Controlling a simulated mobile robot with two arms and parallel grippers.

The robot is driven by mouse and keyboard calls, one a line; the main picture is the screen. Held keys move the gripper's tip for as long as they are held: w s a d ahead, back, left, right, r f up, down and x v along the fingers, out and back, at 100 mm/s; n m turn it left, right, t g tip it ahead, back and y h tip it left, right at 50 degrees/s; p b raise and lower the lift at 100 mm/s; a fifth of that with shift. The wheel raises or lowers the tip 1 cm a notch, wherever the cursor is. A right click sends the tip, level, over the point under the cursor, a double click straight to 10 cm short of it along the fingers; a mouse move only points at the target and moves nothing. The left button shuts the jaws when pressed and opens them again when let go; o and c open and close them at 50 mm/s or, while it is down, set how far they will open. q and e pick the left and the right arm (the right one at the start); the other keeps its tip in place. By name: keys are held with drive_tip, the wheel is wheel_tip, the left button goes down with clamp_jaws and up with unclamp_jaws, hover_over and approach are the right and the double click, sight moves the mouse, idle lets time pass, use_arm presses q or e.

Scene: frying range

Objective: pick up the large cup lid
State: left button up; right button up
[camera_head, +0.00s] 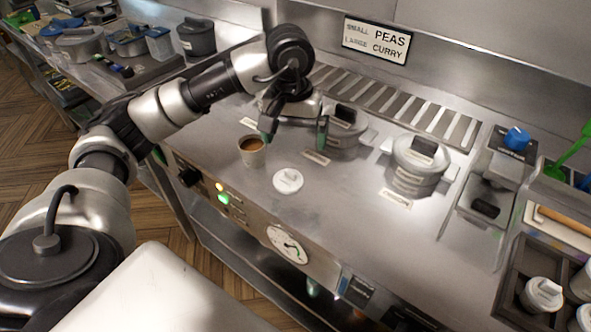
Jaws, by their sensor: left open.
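A white round lid (288,181) with a small raised grip lies flat on the steel counter, near the front edge. An open cup (252,151) with brown liquid stands just left of and behind it. My left gripper (294,132) is above the counter, behind the lid and right of the cup. Its two green-tipped fingers are spread wide with nothing between them. The fingers are apart from the lid. My right gripper does not show.
Lidded steel pots (418,170) stand along the back and right of the counter, with small labels before them. A tray (519,272) at the lower right holds lidded white cups (541,296). A sign (376,40) hangs behind. The counter right of the lid is clear.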

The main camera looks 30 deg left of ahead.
use_arm(q)
hover_over(289, 171)
drive_tip(key=shift+y, duration=0.3)
drive_tip(key=f, duration=0.5)
drive_tip(key=shift+w+a, duration=0.1)
drive_tip(key=shift+w, duration=0.15)
drive_tip(key=f, duration=0.1)
drive_tip(key=f+p, duration=0.1)
drive_tip(key=f, duration=0.2)
drive_tip(key=shift+s+p, duration=0.3)
drive_tip(key=shift+p, duration=0.1)
drive_tip(key=shift+f, duration=0.65)
drive_tip(key=c, duration=1)
